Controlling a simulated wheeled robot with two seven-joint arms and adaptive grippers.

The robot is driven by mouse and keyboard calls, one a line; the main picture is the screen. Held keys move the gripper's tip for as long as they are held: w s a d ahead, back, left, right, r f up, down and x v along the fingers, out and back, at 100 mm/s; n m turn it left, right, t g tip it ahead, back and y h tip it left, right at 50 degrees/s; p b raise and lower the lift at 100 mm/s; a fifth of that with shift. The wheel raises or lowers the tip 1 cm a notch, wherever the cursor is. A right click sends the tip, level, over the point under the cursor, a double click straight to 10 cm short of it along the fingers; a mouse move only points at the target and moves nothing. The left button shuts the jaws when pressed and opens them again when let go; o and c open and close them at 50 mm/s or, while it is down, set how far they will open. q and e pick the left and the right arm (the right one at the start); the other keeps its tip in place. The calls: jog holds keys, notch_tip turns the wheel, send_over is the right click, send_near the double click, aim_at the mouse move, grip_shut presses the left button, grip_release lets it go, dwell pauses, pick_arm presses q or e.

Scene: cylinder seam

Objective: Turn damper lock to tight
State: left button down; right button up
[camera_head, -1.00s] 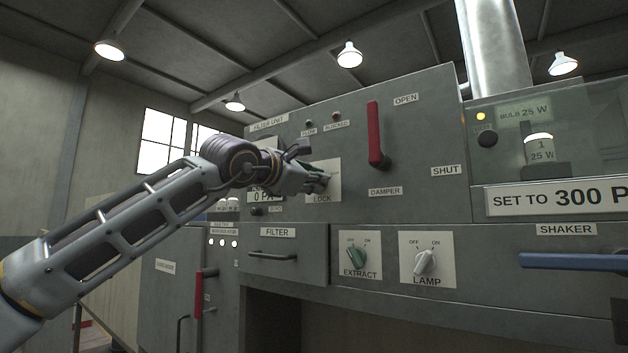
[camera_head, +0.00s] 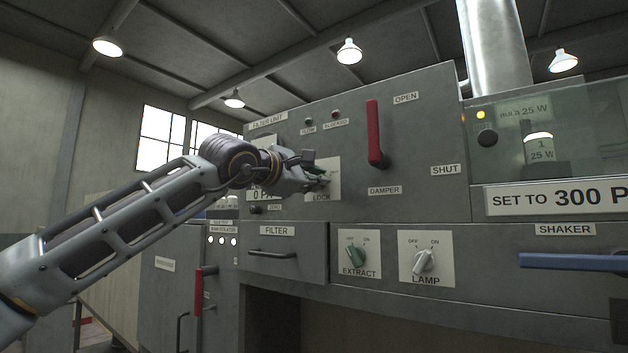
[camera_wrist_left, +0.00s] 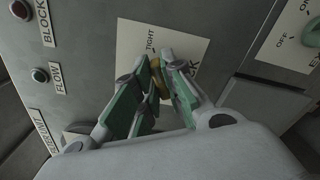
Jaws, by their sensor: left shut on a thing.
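The damper lock's white plate (camera_head: 331,188), labelled LOCK, is on the front of the grey filter unit, left of the red damper lever. My left gripper (camera_head: 322,180) reaches in from the left and covers much of the plate. In the left wrist view the gripper (camera_wrist_left: 163,82) is shut on the lock knob (camera_wrist_left: 186,88), a brass-coloured piece between its green-padded fingers. The word TIGHT shows on the plate (camera_wrist_left: 133,42) there. The fingers hide most of the knob, so its exact pointing direction cannot be told. My right gripper is not in view.
Below are the green extract knob (camera_head: 356,254) and the lamp knob (camera_head: 425,261). A blue shaker handle (camera_head: 575,262) sticks out at the right. A filter drawer (camera_head: 282,253) is under the gripper.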

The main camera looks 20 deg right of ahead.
pick_arm(q)
jog(key=shift+f, duration=0.1)
jog(key=c, duration=1.5)
grip_release()
jog(key=shift+s+a, duration=0.1)
jog(key=shift+a, duration=0.05)
jog(key=v, duration=1.1)
jog(key=shift+s+a, duration=0.2)
jog(key=shift+s, duration=0.05)
